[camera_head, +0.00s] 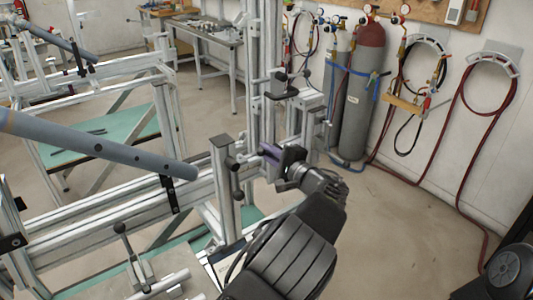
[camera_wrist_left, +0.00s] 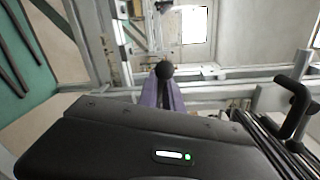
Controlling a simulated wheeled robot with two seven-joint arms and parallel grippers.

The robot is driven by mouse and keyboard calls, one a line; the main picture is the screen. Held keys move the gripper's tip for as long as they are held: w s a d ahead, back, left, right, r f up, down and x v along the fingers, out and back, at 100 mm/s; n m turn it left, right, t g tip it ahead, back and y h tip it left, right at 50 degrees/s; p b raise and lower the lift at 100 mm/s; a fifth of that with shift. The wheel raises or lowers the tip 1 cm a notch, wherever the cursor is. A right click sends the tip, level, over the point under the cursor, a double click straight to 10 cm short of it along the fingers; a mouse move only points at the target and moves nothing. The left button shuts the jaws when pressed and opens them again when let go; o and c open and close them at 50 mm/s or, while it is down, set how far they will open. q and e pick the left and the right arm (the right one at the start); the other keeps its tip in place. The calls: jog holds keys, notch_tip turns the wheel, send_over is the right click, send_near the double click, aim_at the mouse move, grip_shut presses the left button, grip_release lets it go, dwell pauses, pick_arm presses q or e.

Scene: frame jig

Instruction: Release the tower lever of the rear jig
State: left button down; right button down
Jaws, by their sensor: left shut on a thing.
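The rear jig is an aluminium frame with an upright tower (camera_head: 262,60). My left gripper (camera_head: 268,153), with purple fingers, is at the tower's lower part beside a short post. In the left wrist view the purple fingers (camera_wrist_left: 162,92) are closed around a lever with a black ball knob (camera_wrist_left: 164,70), which shows just past the fingertips. In the head view the fingers and wrist hide most of the held lever. My right gripper is not in view.
A grey-blue tube (camera_head: 100,146) rests across the frame at left. A black clamp (camera_head: 282,86) sits higher on the tower. Another clamp handle (camera_head: 122,230) stands at the front.

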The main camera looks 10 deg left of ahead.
pick_arm(q)
jog(key=shift+w+d+r+m+p, duration=0.15)
jog(key=shift+r+m+p, duration=0.15)
jog(key=shift+m, duration=0.4)
jog(key=shift+w+r+m+p, duration=0.1)
jog(key=shift+r+m+p, duration=0.2)
jog(key=shift+m, duration=0.4)
jog(key=c, duration=1.5)
grip_release()
jog(key=shift+r, duration=0.1)
